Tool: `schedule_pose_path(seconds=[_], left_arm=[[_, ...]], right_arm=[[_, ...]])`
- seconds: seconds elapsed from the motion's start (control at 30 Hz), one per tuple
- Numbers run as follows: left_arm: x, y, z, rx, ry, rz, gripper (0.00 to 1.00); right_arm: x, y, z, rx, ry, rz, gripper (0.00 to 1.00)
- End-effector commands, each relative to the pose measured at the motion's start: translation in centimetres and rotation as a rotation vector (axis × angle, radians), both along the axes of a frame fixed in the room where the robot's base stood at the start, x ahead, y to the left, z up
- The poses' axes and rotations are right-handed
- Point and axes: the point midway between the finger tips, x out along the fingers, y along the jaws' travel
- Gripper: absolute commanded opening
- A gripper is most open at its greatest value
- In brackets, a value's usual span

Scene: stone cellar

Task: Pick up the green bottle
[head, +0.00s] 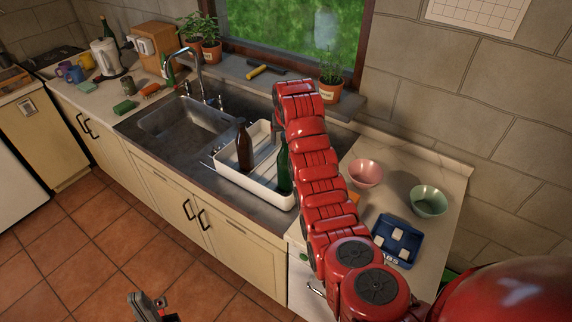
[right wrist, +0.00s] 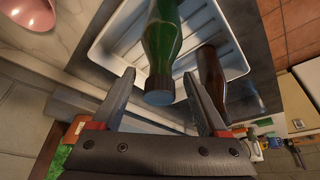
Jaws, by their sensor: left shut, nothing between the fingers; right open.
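The green bottle (head: 284,172) stands in the white dish tray (head: 262,190) beside the sink, partly behind my right arm. In the right wrist view the green bottle (right wrist: 164,42) has its dark cap pointing toward my right gripper (right wrist: 159,76). The right gripper is open, with one finger on each side of the cap and neck in the picture; neither finger visibly presses on them. In the head view my right arm hides most of that gripper. My left gripper (head: 150,307) is shut and empty at the bottom edge, over the floor, far from the bottle.
A brown bottle (head: 245,148) stands in the same tray, left of the green one; it also shows close to the right finger in the wrist view (right wrist: 211,75). A pink bowl (head: 365,173), green bowl (head: 429,201) and blue tray (head: 396,240) occupy the right counter.

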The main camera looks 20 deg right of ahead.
Motion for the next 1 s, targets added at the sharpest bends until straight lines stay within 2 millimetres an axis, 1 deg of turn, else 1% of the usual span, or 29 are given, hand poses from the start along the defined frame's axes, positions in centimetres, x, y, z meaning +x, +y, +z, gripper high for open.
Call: schedule_pose_path(seconds=[0.03,0.13,0.3,0.5,0.57,0.6,0.77,0.9,0.93,1.0], left_arm=[[0.0,0.0,1.3,0.0,0.0,0.0,0.0],[0.0,0.0,1.7,0.0,0.0,0.0,0.0],[0.0,0.0,1.9,0.0,0.0,0.0,0.0],[0.0,0.0,1.8,0.0,0.0,0.0,0.0],[0.0,0.0,1.8,0.0,0.0,0.0,0.0],[0.0,0.0,1.8,0.0,0.0,0.0,0.0],[0.0,0.0,1.8,0.0,0.0,0.0,0.0],[0.0,0.0,1.8,0.0,0.0,0.0,0.0],[0.0,0.0,1.8,0.0,0.0,0.0,0.0],[0.0,0.0,1.8,0.0,0.0,0.0,0.0]], right_arm=[[0.1,-0.1,-0.1,0.001,0.01,0.0,0.76],[0.6,-0.1,-1.3,0.001,0.006,0.0,0.76],[1.0,-0.2,-2.3,0.001,0.001,-0.001,0.76],[1.0,-0.2,-2.4,0.0,0.0,0.0,0.76],[1.0,-0.2,-2.4,0.0,0.0,0.0,0.66],[1.0,-0.2,-2.4,0.0,0.0,0.0,0.58],[1.0,-0.2,-2.4,0.0,0.001,0.0,0.29],[1.0,-0.2,-2.4,0.0,0.001,0.0,0.04],[1.0,-0.2,-2.4,0.0,0.001,0.0,0.0],[1.0,-0.2,-2.4,0.0,0.002,0.0,0.0]])
